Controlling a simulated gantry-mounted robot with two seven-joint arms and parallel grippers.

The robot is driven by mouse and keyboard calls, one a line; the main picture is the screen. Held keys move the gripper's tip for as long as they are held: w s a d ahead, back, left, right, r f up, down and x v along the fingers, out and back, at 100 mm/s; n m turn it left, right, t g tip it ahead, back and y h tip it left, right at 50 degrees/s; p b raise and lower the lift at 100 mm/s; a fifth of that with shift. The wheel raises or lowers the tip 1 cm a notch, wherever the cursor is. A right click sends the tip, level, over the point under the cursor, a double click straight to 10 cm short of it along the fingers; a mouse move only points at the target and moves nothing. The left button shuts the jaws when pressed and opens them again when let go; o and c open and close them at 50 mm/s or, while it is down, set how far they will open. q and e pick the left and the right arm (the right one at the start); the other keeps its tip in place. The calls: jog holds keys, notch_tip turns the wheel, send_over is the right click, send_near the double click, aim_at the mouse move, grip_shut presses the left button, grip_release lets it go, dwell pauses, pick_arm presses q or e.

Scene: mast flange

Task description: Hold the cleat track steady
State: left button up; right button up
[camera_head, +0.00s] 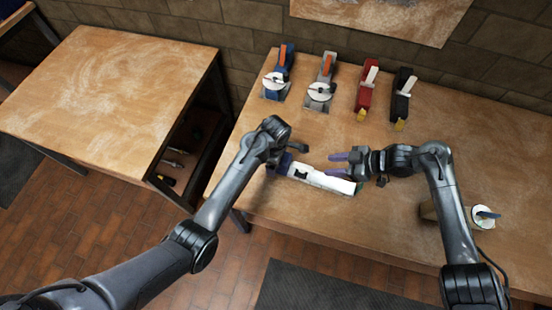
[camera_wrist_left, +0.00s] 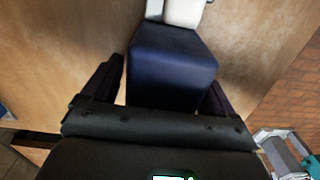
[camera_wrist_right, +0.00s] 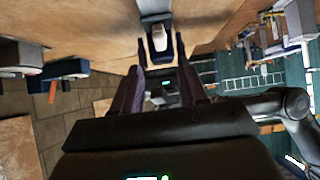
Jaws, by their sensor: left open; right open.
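A long white piece (camera_head: 322,179) with a small black fitting on top lies on the wooden table; it appears to be the cleat track. A dark blue block (camera_wrist_left: 172,65) sits at its left end. My left gripper (camera_head: 278,163) is at that end, and its open fingers stand on either side of the blue block in the left wrist view; contact cannot be told. My right gripper (camera_head: 338,163) is open and empty near the right part of the white piece, fingers pointing left. In the right wrist view the white piece (camera_wrist_right: 157,36) shows beyond the fingertips.
Two tools with round discs, one blue (camera_head: 277,80) and one grey (camera_head: 321,90), stand at the back. A red tool (camera_head: 367,90) and a black tool (camera_head: 402,98) stand to their right. A small round item (camera_head: 485,217) is at the right. The table between is clear.

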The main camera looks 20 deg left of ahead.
aim_at(307, 168)
pick_arm(q)
jog(key=c, duration=1.3)
jog(key=shift+c, duration=0.2)
pick_arm(e)
jog(key=shift+o, duration=0.6)
jog(key=n, duration=0.9)
jog(key=w+f+n+t+y, duration=0.1)
jog(key=n, duration=0.9)
jog(key=f+n+y, duration=0.1)
jog(key=n, duration=0.8)
jog(key=shift+w+d+n+t, duration=0.15)
jog(key=shift+w+n+t, duration=0.15)
jog(key=shift+n+t, duration=0.1)
jog(key=n, duration=0.1)
jog(key=s+n, duration=0.1)
jog(key=n, duration=0.1)
jog(key=d+n+y, duration=0.1)
jog(key=shift+s+f+n+g, duration=0.15)
jog(key=shift+s+n+g, duration=0.15)
jog(key=shift+g, duration=0.1)
jog(key=shift+s+f+n, duration=0.15)
jog(key=shift+s+n, duration=0.1)
jog(key=shift+n, duration=0.45)
jog(key=shift+s+a+f, duration=0.1)
jog(key=shift+a+f, duration=0.15)
jog(key=shift+a, duration=0.25)
jog(key=x, duration=1)
jog(key=shift+a+f, duration=0.1)
jog(key=shift+a, duration=0.15)
